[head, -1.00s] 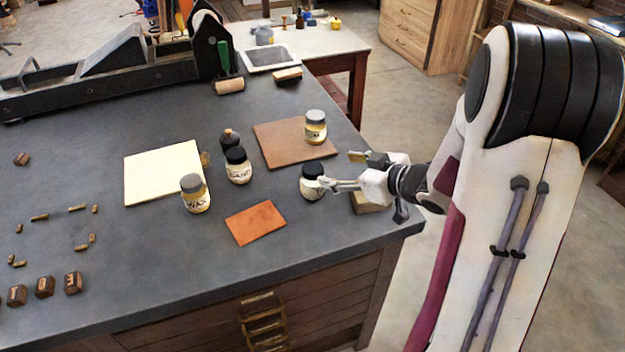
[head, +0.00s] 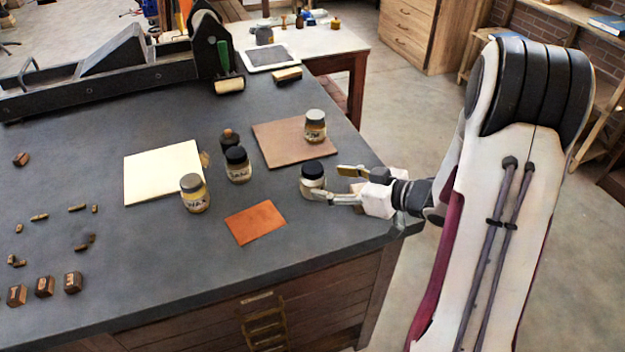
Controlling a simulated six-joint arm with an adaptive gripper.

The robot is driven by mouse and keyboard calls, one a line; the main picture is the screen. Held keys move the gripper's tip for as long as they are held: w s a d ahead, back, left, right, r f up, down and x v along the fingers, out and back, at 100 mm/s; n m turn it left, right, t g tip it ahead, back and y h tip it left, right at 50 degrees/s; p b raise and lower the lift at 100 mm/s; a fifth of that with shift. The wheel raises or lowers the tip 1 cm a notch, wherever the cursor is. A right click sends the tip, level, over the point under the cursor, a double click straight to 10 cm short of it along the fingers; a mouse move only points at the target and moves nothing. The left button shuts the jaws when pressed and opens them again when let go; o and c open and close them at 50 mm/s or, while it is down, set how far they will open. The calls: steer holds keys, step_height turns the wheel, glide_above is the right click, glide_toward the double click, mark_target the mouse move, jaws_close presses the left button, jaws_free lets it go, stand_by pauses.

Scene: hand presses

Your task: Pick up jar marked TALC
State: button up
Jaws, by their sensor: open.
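A jar with a black lid (head: 312,178) stands upright on the dark bench top near its right side. Its label is mostly hidden, so I cannot read whether it says TALC. My gripper (head: 332,182) is open and empty, just right of this jar, fingers pointing left towards it. The nearer finger overlaps the jar's lower right in the picture; I cannot tell whether they touch. Another black-lidded jar (head: 238,165) stands further left, its label too small to read surely. A jar marked WAX (head: 195,195) with a grey lid stands left of that.
A grey-lidded jar (head: 315,127) stands on a brown board (head: 275,143). A small dark bottle (head: 229,139) is behind the middle jar. A cream sheet (head: 150,175) and an orange card (head: 256,223) lie flat. A press (head: 110,72) fills the back left.

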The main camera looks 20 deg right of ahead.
mark_target(321, 179)
steer(key=shift+x, duration=0.9)
steer(key=shift+x, duration=2.55)
steer(key=shift+a+r, duration=0.15)
steer(key=c, duration=1.4)
